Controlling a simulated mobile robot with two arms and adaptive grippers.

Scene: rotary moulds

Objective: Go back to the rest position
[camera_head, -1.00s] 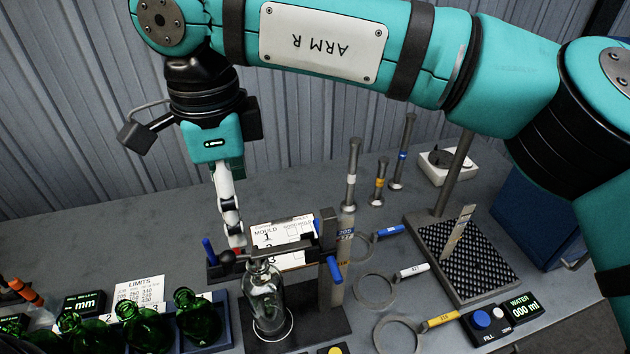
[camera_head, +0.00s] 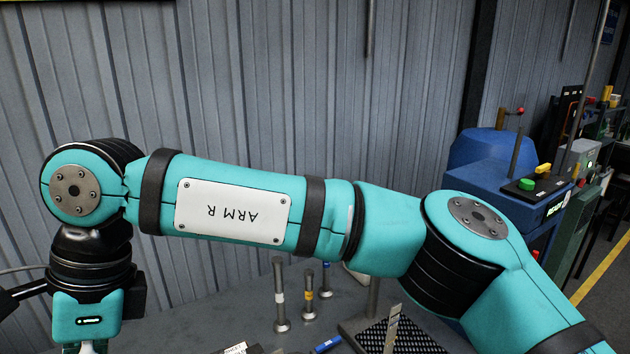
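My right arm stretches across the view from the lower right to the left, with a white plate marked ARM R. Its wrist hangs down at the lower left. The fingers of my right gripper lie below the picture's bottom edge, so their state is hidden. My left arm and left gripper are out of view.
Below the arm, the grey bench (camera_head: 215,312) carries three upright metal gauges (camera_head: 281,297), a blue-handled tool (camera_head: 327,345) and a dark textured tray (camera_head: 400,338). A blue machine (camera_head: 500,160) with a green button stands at the right. A corrugated wall is behind.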

